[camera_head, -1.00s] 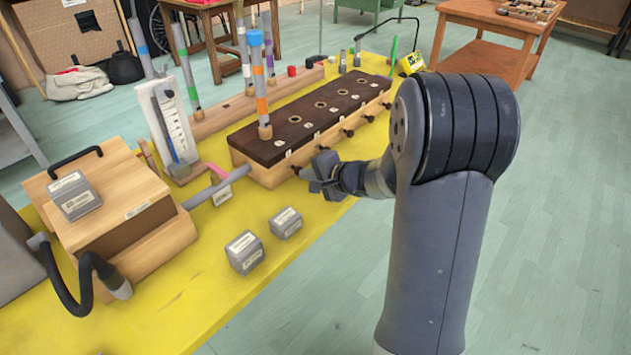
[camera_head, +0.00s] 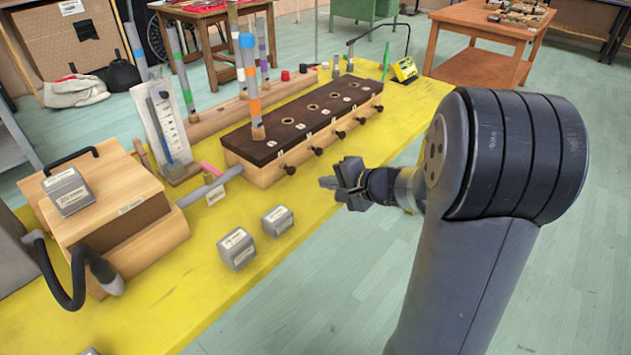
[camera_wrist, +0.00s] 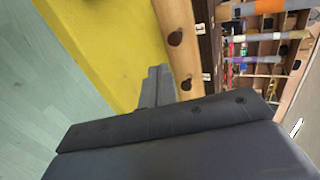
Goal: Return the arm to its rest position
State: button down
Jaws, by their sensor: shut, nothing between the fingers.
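My gripper (camera_head: 330,183) is shut and empty in the head view. It is in the air by the front edge of the yellow table (camera_head: 318,222), to the right of the nearest dark knob of the long wooden block (camera_head: 262,172) and apart from it. My grey arm reaches in from the lower right. In the wrist view my gripper (camera_wrist: 159,72) shows as two dark fingers together, with the yellow table (camera_wrist: 105,45) and the knobbed block front (camera_wrist: 178,25) beyond.
A wooden box with a black handle (camera_head: 128,210) stands at the table's left. Two grey weights, one (camera_head: 237,250) and another (camera_head: 278,220), sit near the front edge. Colour-banded tubes, one orange-banded (camera_head: 252,85), stand upright. Open floor (camera_head: 290,320) lies right of the table.

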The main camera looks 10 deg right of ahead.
jog(key=v, duration=0.4)
jog(key=shift+s, duration=0.1)
